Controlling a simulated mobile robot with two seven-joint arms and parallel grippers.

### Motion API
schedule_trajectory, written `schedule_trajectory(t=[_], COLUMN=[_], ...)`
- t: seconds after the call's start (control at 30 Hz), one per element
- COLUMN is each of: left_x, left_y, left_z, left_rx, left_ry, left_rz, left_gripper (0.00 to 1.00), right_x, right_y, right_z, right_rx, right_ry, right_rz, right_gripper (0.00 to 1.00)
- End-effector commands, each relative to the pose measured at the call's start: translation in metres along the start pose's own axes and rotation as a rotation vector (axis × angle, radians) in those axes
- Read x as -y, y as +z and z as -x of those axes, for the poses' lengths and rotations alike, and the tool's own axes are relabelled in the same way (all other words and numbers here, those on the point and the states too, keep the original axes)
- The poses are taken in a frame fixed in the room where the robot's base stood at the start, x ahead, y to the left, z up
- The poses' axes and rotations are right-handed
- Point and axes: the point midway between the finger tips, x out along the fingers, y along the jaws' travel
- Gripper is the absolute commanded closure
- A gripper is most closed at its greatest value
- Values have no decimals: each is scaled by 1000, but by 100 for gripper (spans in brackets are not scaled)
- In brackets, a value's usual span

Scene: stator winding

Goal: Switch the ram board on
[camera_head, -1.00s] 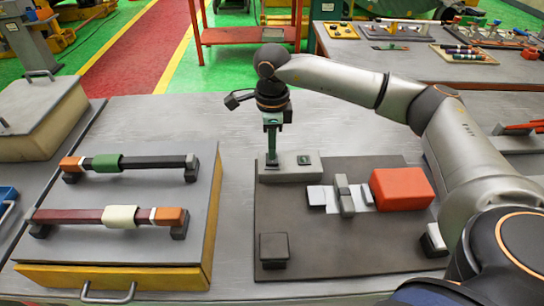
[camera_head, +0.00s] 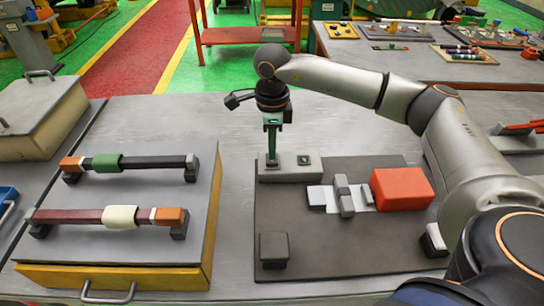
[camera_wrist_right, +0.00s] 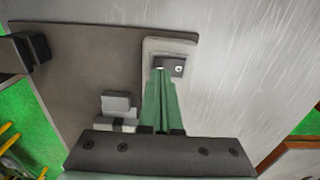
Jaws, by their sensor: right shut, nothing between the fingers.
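The ram board (camera_head: 330,240) is a dark flat plate on the grey table. At its back left is a light grey switch block (camera_head: 312,172) with a small dark switch (camera_head: 304,160) on top. My right gripper (camera_head: 271,162) points down with its closed tips at the left part of that block. In the right wrist view, the green fingers (camera_wrist_right: 162,80) reach the dark switch panel (camera_wrist_right: 168,66), which shows two small light spots. Whether the tips touch it is unclear. My left gripper is not in view.
The board also carries a red block (camera_head: 401,189), a grey clamp piece (camera_head: 344,196) and a dark block (camera_head: 274,250). A yellow-sided case (camera_head: 120,278) with two wrapped bars stands at the left. Bare table lies behind the board.

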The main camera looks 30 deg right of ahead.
Motion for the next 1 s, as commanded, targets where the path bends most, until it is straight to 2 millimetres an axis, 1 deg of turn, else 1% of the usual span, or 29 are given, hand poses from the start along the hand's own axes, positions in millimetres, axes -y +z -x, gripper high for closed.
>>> schedule_trajectory(t=[1.0], left_x=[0], left_y=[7], left_z=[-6], left_rx=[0], left_ry=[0], left_rz=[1], left_gripper=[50], right_x=[0], right_y=[0], right_z=[-14], right_rx=[0], right_ry=[0], right_rz=[0], right_gripper=[100])
